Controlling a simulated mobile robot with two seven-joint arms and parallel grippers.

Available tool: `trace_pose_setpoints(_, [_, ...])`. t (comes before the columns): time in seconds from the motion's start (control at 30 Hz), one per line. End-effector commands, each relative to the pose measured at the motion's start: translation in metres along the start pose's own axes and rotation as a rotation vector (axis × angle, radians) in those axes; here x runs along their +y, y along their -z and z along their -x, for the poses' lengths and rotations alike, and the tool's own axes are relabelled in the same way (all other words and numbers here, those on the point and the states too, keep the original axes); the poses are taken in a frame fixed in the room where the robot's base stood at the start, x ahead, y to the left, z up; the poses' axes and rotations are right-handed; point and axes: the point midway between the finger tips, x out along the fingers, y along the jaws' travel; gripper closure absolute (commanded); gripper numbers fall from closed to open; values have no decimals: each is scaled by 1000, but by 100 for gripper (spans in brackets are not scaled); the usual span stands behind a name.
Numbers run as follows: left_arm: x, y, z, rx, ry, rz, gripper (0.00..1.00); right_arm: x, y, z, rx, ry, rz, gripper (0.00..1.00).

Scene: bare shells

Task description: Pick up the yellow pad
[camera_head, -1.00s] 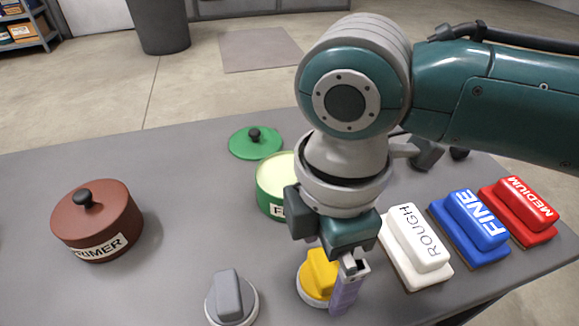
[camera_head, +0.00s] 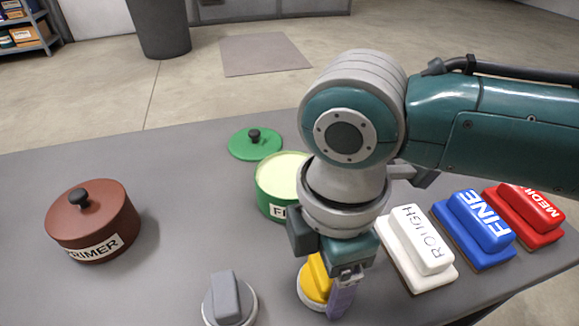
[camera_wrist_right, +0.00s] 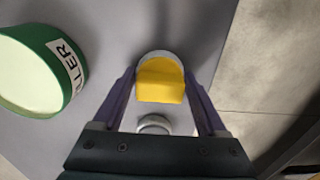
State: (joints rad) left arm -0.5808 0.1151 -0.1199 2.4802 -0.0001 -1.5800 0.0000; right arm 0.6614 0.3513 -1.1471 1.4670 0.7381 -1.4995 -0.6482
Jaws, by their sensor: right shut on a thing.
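The yellow pad (camera_head: 317,279) stands on a round white base on the table (camera_head: 130,285), near its front edge. My right gripper (camera_head: 325,288) points down over it and is shut on the pad, with a purple finger on its near right side. In the right wrist view the yellow pad (camera_wrist_right: 161,80) sits between the two purple fingers, with the grey-white rim of its base behind it. The gripper hides part of the pad in the head view. I see no clear gap under the base. My left gripper is out of view.
A grey pad (camera_head: 227,298) stands just left. An open green filler tin (camera_head: 279,185) is behind, its lid (camera_head: 254,144) beyond. A brown primer tin (camera_head: 90,220) is at left. White (camera_head: 418,245), blue (camera_head: 474,230) and red (camera_head: 527,212) blocks are at right.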

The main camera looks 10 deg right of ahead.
Motion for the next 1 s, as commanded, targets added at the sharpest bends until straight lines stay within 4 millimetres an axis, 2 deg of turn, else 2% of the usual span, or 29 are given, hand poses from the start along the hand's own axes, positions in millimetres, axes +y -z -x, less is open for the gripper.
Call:
trace_pose_setpoints(0.03, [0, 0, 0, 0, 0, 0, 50, 0, 0, 0, 0, 0, 0, 68])
trace_pose_setpoints(0.13, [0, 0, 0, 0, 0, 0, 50, 0, 0, 0, 0, 0, 0, 79])
trace_pose_setpoints(0.17, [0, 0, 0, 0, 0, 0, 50, 0, 0, 0, 0, 0, 0, 80])
trace_pose_setpoints(0.4, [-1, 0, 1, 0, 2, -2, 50, 0, 0, 2, 0, -1, 0, 80])
trace_pose_setpoints(0.57, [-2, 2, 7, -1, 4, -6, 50, 1, 0, 14, 1, -2, 0, 80])
trace_pose_setpoints(0.77, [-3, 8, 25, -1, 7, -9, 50, 1, 0, 56, 2, -4, 1, 80])
trace_pose_setpoints(1.0, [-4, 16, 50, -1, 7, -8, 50, 1, 0, 131, 3, -5, 1, 80])
